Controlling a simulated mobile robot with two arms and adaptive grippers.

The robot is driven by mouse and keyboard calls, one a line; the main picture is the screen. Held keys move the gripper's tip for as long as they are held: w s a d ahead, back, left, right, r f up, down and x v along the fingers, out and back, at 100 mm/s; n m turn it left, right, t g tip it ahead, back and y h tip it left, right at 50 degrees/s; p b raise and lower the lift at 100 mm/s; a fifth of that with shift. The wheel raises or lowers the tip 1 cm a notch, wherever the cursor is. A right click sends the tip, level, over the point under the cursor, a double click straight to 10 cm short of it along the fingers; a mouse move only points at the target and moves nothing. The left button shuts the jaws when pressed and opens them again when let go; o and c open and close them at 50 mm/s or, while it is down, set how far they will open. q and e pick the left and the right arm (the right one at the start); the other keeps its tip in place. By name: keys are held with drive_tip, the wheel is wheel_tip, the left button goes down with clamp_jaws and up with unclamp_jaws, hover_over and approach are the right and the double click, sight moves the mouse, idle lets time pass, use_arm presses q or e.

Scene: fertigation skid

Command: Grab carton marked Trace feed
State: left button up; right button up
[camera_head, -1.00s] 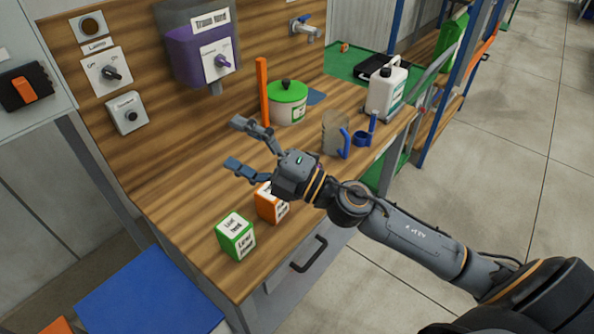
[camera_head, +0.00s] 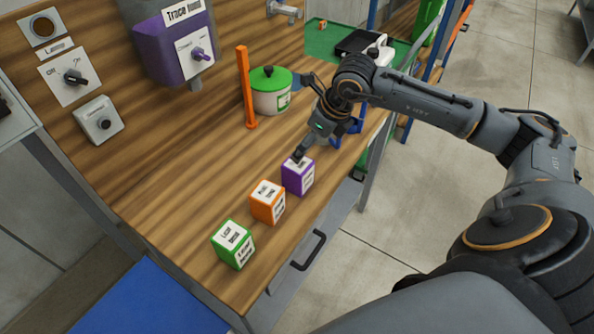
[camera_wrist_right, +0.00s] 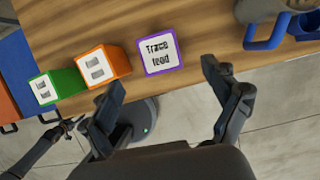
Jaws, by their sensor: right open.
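The purple carton (camera_head: 298,177) stands on the wooden bench top, and its white label reads "Trace feed" in the right wrist view (camera_wrist_right: 160,53). My right gripper (camera_head: 302,118) is open and empty. In the head view one finger overlaps the carton's top far edge; I cannot tell if they touch. In the right wrist view my right gripper (camera_wrist_right: 163,80) has its fingers spread, with the carton beyond and between the tips. What looks like my left gripper (camera_wrist_right: 70,125) shows small at the lower left there; its jaws are unclear.
An orange carton (camera_head: 267,202) and a green carton (camera_head: 233,244) stand in a row beside the purple one. A green-lidded pot (camera_head: 270,92) and an orange upright bar (camera_head: 246,85) stand behind. A drawer handle (camera_head: 307,250) juts from the bench front.

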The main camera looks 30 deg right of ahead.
sight(303, 165)
drive_tip(key=x, duration=0.4)
drive_tip(key=shift+w+a+f+p, duration=0.1)
drive_tip(key=shift+w+f+p, duration=0.1)
drive_tip(key=shift+p, duration=0.2)
drive_tip(key=shift+f+p, duration=0.25)
drive_tip(key=shift+p, duration=0.05)
drive_tip(key=p+x, duration=0.1)
drive_tip(key=x, duration=0.1)
drive_tip(key=p+x, duration=0.1)
drive_tip(key=x, duration=0.1)
drive_tip(key=shift+s+f, duration=0.2)
drive_tip(key=shift+f, duration=0.25)
drive_tip(key=c, duration=1.4)
drive_tip(key=shift+r, duration=0.1)
drive_tip(key=shift+c, duration=0.8)
